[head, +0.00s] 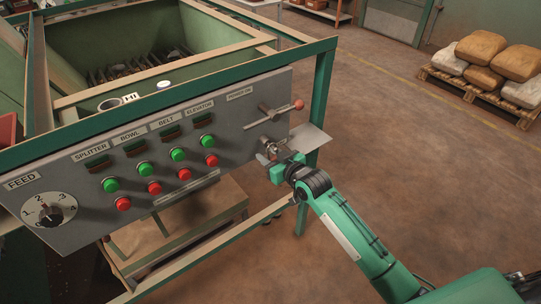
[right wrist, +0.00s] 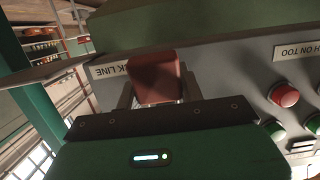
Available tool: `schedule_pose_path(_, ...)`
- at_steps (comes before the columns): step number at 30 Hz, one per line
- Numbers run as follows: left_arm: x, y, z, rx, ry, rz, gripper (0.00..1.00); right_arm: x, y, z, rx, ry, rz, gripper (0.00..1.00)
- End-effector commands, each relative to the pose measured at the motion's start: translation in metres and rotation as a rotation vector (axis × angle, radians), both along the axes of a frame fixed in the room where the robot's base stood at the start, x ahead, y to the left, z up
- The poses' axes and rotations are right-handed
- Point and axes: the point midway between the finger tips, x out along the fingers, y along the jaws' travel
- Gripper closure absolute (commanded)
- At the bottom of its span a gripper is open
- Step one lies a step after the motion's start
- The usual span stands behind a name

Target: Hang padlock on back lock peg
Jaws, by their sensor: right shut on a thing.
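My right gripper (head: 270,156) is at the right end of the grey control panel, just below the lever. In the right wrist view its fingers (right wrist: 158,94) are shut on a dull red block, which I take to be the padlock (right wrist: 156,76). The padlock is right by the panel face, beside a label that partly reads "LINE" (right wrist: 111,70). Its shackle is not visible, and I cannot tell whether it touches a peg. In the head view a small metal fitting (head: 268,143) shows at the gripper's tips; the padlock is not distinguishable there. My left gripper is out of view.
The control panel (head: 80,178) carries green and red buttons and a feed dial (head: 49,210). A lever (head: 271,115) with a red knob (head: 299,104) sticks out above my gripper. A flat grey plate (head: 310,138) juts out at right, near the green frame post (head: 318,100).

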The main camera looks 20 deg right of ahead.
Motion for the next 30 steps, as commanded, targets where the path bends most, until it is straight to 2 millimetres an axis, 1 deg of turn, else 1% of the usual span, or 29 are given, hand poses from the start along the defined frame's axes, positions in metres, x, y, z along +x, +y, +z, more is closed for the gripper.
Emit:
schedule_pose_path(7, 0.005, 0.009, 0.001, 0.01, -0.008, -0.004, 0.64, 0.0, 0.0, 0.0, 0.0, -0.001, 0.0, 0.87)
schedule_pose_path(11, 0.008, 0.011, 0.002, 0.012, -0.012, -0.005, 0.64, 0.0, 0.0, 0.0, 0.0, -0.001, 0.0, 0.87)
schedule_pose_path(12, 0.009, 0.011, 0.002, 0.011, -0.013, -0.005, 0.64, 0.0, 0.0, 0.0, 0.0, -0.001, 0.0, 0.6)
schedule_pose_path(14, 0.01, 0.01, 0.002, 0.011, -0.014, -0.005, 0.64, 0.0, 0.0, 0.0, 0.0, -0.001, 0.0, 0.48)
schedule_pose_path(15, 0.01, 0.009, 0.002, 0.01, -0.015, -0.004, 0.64, 0.0, 0.0, 0.0, 0.0, -0.001, 0.0, 0.41)
schedule_pose_path(16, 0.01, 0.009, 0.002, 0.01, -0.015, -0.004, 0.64, 0.0, 0.0, 0.0, 0.0, -0.001, 0.0, 0.37)
schedule_pose_path(26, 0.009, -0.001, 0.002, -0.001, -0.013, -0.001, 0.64, -0.002, -0.001, 0.0, 0.0, 0.001, 0.0, 0.37)
schedule_pose_path(30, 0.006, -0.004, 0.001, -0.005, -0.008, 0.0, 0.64, -0.015, -0.006, 0.002, -0.001, 0.0, -0.001, 0.37)
